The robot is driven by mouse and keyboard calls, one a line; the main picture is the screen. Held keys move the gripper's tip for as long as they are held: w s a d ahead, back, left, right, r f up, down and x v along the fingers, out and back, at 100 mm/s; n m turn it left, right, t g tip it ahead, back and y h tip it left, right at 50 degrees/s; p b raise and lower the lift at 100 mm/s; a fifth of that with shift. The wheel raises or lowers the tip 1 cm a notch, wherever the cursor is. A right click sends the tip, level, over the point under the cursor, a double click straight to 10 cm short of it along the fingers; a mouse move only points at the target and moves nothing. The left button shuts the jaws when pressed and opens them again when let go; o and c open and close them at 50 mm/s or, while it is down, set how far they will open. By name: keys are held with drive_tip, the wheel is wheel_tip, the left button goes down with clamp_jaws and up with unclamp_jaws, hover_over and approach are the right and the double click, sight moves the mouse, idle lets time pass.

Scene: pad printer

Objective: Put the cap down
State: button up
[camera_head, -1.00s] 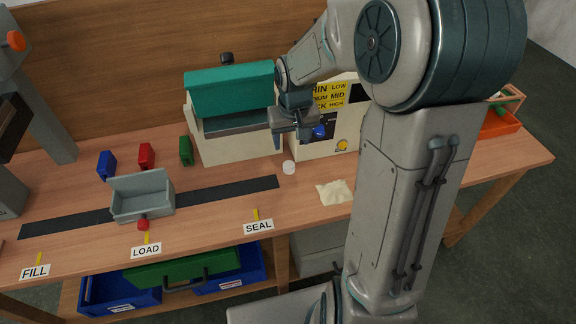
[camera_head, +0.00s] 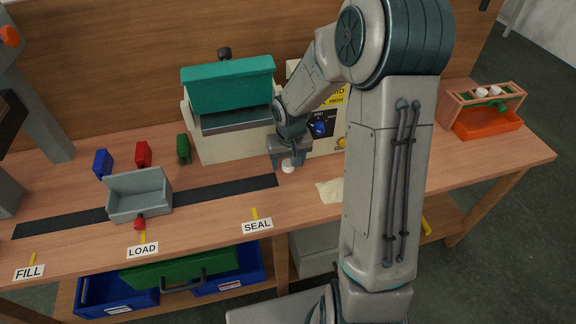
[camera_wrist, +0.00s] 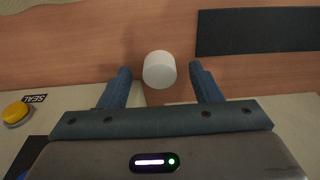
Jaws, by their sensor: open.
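The cap (camera_head: 288,166) is a small white cylinder standing on the wooden table in front of the machine with the teal lid. In the wrist view the cap (camera_wrist: 159,69) lies between and just beyond the fingertips, with a gap on each side. My gripper (camera_head: 289,158) is low over the table, right behind the cap. In the wrist view my gripper (camera_wrist: 160,75) has its two blue fingers spread apart and holds nothing.
The teal-lidded machine (camera_head: 228,95) and a control box with a blue knob (camera_head: 319,128) stand close behind my gripper. A dark strip (camera_head: 235,192) lies to the left, a pale cloth (camera_head: 329,191) to the right. A grey tray (camera_head: 139,197) sits further left.

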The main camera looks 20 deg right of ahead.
drive_tip(key=c, duration=1.1)
drive_tip(key=shift+s+r, duration=0.1)
drive_tip(key=shift+r, duration=0.05)
